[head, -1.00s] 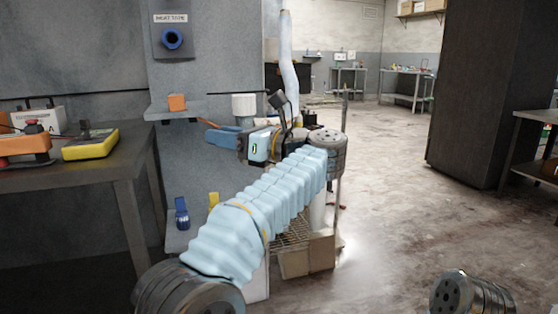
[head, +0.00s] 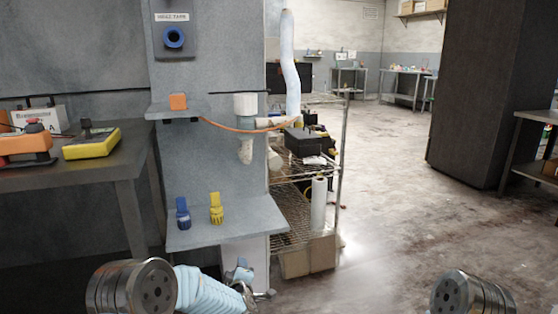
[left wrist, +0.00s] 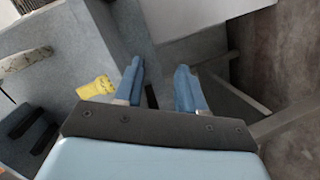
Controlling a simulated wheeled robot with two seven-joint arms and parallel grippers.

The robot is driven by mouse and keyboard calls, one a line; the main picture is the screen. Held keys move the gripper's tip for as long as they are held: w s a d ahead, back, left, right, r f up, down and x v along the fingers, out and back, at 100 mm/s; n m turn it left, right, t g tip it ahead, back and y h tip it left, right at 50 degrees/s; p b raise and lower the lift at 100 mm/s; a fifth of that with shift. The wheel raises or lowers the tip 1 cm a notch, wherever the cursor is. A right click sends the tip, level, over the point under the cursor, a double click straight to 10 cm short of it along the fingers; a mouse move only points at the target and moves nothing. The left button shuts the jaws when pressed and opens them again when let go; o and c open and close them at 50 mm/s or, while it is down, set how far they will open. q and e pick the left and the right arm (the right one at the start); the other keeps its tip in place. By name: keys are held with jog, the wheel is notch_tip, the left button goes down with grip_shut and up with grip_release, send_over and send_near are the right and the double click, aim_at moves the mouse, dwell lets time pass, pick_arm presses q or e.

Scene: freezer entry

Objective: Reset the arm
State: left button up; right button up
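My left arm is folded low at the bottom of the head view, with its pale blue sleeve pointing right and down. Part of what looks like its gripper (head: 242,278) shows below the lower shelf, small and partly hidden. In the left wrist view the two blue fingers of my left gripper (left wrist: 160,88) stand apart with nothing between them. A yellow fitting (left wrist: 97,88) shows left of the fingers, apart from them; it appears to be the yellow one on the lower shelf (head: 216,208). My right gripper is out of view; only a metal joint of the right arm shows.
A blue fitting (head: 183,213) stands on the lower grey shelf (head: 240,228). An orange block (head: 178,102) sits on the upper ledge. A wire rack (head: 342,150) stands behind. A metal table (head: 95,170) is at left. Open floor (head: 385,220) lies right.

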pick_arm(q)
jog(key=s+f+m+g+h, duration=0.3)
jog(key=s+f+m+g, duration=0.15)
jog(key=s+f, duration=0.7)
jog(key=s+f+m+g+h, duration=0.1)
jog(key=s+f+m+g, duration=0.1)
jog(key=s, duration=0.7)
jog(key=s+f+m+g+h, duration=0.1)
jog(key=s+f+m+g, duration=0.2)
jog(key=s+f, duration=0.3)
jog(key=s+f+m+g+h, duration=0.1)
jog(key=s+f+m+g, duration=0.2)
jog(key=s, duration=1)
jog(key=shift+s+d+f+g+h, duration=0.3)
jog(key=shift+s+d+f+g, duration=0.05)
jog(key=shift+f+g, duration=0.45)
